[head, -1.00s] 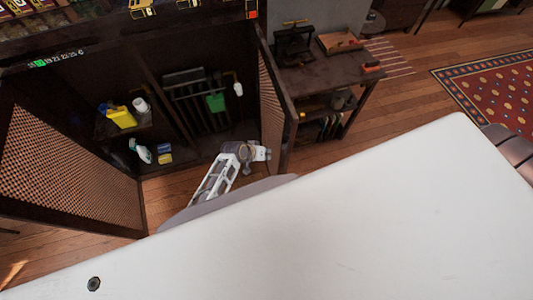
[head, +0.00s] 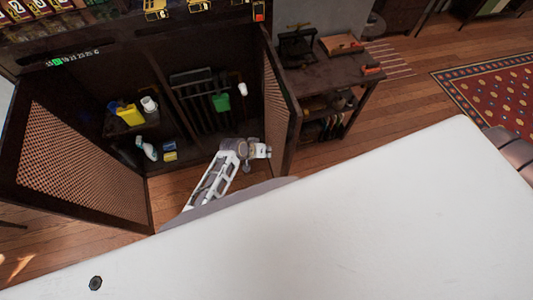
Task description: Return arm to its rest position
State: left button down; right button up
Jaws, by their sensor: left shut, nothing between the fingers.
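My left arm (head: 208,186), white with a frame-like link, reaches up from behind the pale surface in the lower half of the head view. It bends at a grey joint in front of the open cabinet (head: 136,178). My left gripper (head: 247,167) is small and partly hidden at the arm's far end, near the lower part of the cabinet's right door (head: 277,115). It appears shut and empty. My right gripper is not in view.
The cabinet's left mesh door (head: 75,165) stands open. Inside are a yellow container (head: 130,115), a white spray bottle (head: 147,148) and a green item (head: 221,102). A dark workbench (head: 330,78) stands right of the cabinet. Wooden floor is clear between bench and rug (head: 490,85).

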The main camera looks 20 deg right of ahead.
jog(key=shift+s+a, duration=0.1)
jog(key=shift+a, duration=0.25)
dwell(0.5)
